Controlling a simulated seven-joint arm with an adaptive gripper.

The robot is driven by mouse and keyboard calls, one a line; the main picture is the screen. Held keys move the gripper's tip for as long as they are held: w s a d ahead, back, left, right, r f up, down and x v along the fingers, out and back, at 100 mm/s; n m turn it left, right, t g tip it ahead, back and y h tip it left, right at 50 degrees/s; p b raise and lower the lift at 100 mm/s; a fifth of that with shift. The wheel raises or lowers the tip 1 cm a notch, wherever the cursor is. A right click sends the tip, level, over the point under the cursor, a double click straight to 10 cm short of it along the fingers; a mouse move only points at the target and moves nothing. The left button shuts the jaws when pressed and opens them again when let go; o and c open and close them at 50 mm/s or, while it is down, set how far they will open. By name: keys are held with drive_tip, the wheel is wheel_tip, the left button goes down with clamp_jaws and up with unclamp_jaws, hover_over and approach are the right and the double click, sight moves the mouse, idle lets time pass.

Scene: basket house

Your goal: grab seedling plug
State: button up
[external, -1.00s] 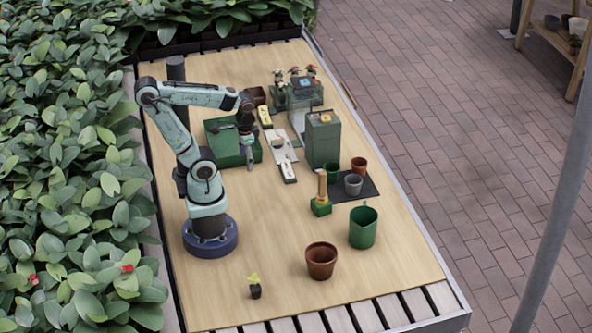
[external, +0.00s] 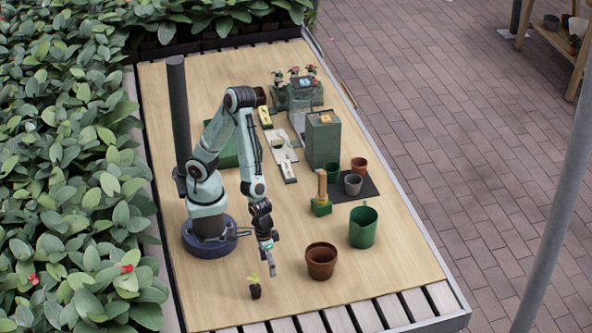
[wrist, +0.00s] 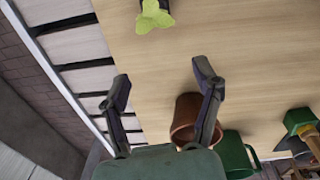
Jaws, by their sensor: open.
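The seedling plug (external: 255,290), a small dark plug with yellow-green leaves, stands upright on the wooden table near its front edge. In the wrist view its leaves (wrist: 154,16) show at the top edge, beyond my fingertips, and they hide most of the dark plug. My gripper (external: 271,272) is above the table, just right of the seedling and apart from it. In the wrist view my gripper (wrist: 160,82) has its two fingers spread wide with nothing between them.
A brown terracotta pot (external: 321,262) stands right of my gripper, with a green jug (external: 363,228) beyond it. A green block with a wooden handle (external: 320,205) stands farther back. The table is clear left of the seedling; slats (external: 378,314) edge the front.

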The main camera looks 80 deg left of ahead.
sight(255, 287)
drive_tip(key=shift+m+g, duration=0.3)
drive_tip(key=shift+m, duration=0.3)
drive_tip(key=s, duration=0.1)
drive_tip(key=s+f, duration=0.2)
drive_tip(key=s, duration=0.1)
drive_tip(key=shift+d, duration=0.15)
drive_tip(key=shift+w+f, duration=0.1)
drive_tip(key=shift+f, duration=3.15)
drive_tip(key=c, duration=1.1)
